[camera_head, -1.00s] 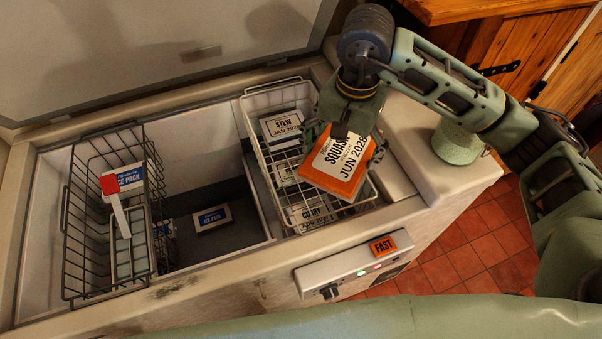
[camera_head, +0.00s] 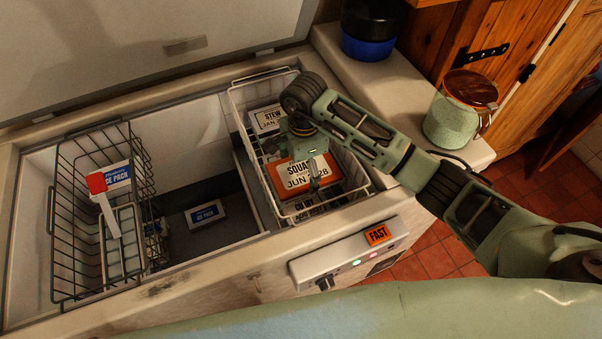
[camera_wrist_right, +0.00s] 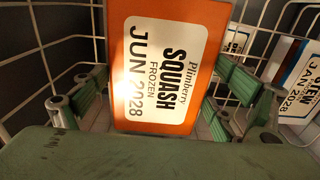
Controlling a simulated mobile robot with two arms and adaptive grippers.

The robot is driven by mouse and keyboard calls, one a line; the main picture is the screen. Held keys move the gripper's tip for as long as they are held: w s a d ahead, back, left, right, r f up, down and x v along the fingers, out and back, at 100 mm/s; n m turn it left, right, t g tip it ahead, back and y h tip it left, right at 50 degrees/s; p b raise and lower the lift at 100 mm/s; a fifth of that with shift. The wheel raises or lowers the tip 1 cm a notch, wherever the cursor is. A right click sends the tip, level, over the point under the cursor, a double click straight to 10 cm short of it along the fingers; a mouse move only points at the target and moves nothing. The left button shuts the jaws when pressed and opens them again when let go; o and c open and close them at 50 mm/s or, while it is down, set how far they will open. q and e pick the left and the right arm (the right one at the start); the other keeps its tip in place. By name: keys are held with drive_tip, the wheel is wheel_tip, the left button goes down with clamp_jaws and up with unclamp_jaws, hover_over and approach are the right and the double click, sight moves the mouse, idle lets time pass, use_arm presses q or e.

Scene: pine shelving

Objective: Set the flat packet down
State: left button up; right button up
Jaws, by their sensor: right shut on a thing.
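The flat packet is an orange packet (camera_head: 290,172) with a white label reading SQUASH, JUN 2028. It is inside the right wire basket (camera_head: 357,183) of the open chest freezer, above or among other packets. My right gripper (camera_head: 318,176) comes down over it from the right and is shut on it. In the right wrist view the packet (camera_wrist_right: 205,60) fills the middle between the two green fingers, with basket wires on both sides. Whether its underside touches the packets below cannot be told. My left gripper is not in view.
The right basket also holds a STEW packet (camera_head: 266,119) at the back and a partly hidden one (camera_head: 305,207) in front. A jar (camera_head: 455,115) stands right.

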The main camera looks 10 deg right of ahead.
sight(303, 177)
wheel_tip(303, 177, down, 4)
drive_tip(key=shift+a+f, duration=0.1)
drive_tip(key=shift+f, duration=0.35)
drive_tip(key=shift+f, duration=0.1)
drive_tip(key=o, duration=1.9)
drive_tip(key=shift+c, duration=0.2)
drive_tip(key=shift+r, duration=0.35)
wheel_tip(303, 177, up, 12)
drive_tip(key=shift+f, duration=0.25)
